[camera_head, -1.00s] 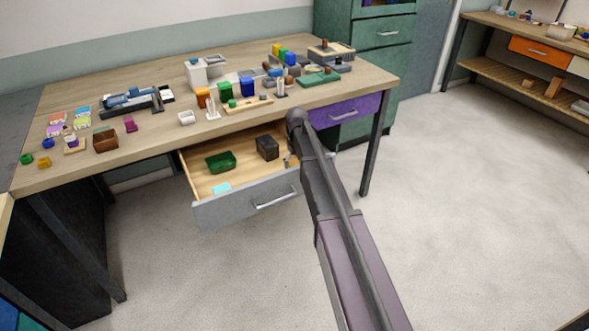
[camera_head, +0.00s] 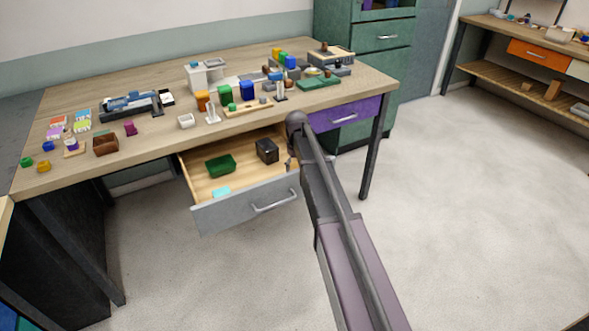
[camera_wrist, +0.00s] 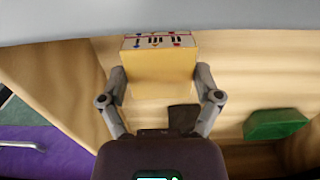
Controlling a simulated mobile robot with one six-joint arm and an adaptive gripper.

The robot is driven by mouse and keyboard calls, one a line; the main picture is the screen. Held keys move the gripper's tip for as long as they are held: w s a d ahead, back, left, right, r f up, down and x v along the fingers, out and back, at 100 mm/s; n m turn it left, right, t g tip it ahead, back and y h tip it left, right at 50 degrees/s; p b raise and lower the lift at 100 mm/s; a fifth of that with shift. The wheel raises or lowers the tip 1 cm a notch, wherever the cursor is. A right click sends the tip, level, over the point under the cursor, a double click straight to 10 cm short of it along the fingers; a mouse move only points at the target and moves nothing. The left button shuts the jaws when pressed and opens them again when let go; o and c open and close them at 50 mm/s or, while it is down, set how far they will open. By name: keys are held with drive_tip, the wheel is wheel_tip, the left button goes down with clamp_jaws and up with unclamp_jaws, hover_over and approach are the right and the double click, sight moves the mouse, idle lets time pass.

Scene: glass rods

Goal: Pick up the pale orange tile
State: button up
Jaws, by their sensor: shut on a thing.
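The pale orange tile (camera_wrist: 159,82) is a block-like piece with a white printed edge carrying small red, blue and dark marks. In the wrist view it sits between the two fingers of my gripper (camera_wrist: 160,72), which is shut on it at both sides. The wooden drawer floor is behind it. In the head view, the tile cannot be made out; my arm covers the right end of the open drawer (camera_head: 243,213), where the gripper is.
A purple drawer (camera_head: 345,116) is to the right. The table above is crowded.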

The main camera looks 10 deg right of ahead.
wheel_tip(320, 180, up, 10)
drive_tip(key=p, duration=1)
idle(0.9)
wheel_tip(320, 180, up, 23)
drive_tip(key=p, duration=2.4)
hover_over(296, 167)
drive_tip(key=shift+r, duration=0.2)
drive_tip(key=shift+b, duration=0.3)
